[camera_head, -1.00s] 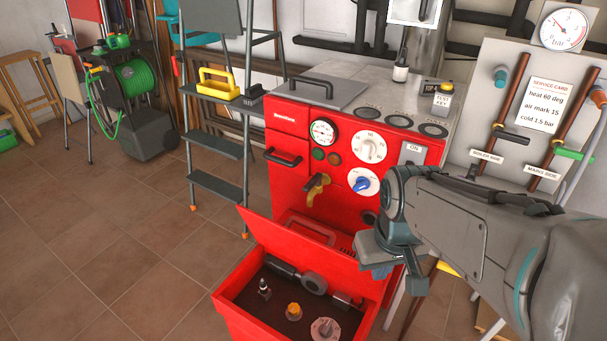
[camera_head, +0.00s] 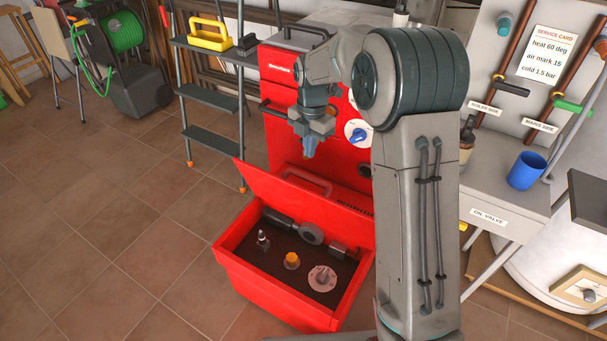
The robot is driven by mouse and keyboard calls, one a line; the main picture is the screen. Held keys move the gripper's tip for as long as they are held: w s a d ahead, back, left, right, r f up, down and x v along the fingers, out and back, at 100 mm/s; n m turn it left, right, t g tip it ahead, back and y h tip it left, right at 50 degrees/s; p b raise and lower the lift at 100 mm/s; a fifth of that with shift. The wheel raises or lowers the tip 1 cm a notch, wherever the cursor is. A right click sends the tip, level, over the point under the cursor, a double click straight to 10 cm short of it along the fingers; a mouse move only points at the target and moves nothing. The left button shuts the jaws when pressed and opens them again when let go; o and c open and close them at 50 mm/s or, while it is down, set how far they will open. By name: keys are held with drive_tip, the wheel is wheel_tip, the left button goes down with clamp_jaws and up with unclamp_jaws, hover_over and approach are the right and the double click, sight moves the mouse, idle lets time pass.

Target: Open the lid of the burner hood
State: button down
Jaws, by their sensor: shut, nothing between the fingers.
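The red burner hood (camera_head: 278,290) is an open-topped box low in front of the red boiler (camera_head: 285,120). Its red lid (camera_head: 275,195) stands raised at the back edge, tilted up, and the dark inside shows. A red handle (camera_head: 305,182) shows just above the lid's top edge; what it is fixed to is hard to tell. My gripper (camera_head: 309,152) points down above and behind the lid, in front of the boiler, shut and empty. It appears apart from the lid. My arm hides the right part of the boiler.
Inside the hood are a dark cylinder with a ring (camera_head: 310,234), an orange-capped part (camera_head: 292,260) and a grey disc (camera_head: 322,278). A blue mug (camera_head: 526,171) stands on a bench at right. A stepladder (camera_head: 210,135) stands left.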

sight(304, 175)
drive_tip(key=f, duration=0.3)
drive_tip(key=a+f+n+b, duration=0.1)
drive_tip(key=f, duration=0.3)
drive_tip(key=w+f+n, duration=0.1)
drive_tip(key=f, duration=0.3)
drive_tip(key=shift+a+f+b, duration=0.15)
drive_tip(key=shift+f+b, duration=0.05)
drive_tip(key=shift+b, duration=0.15)
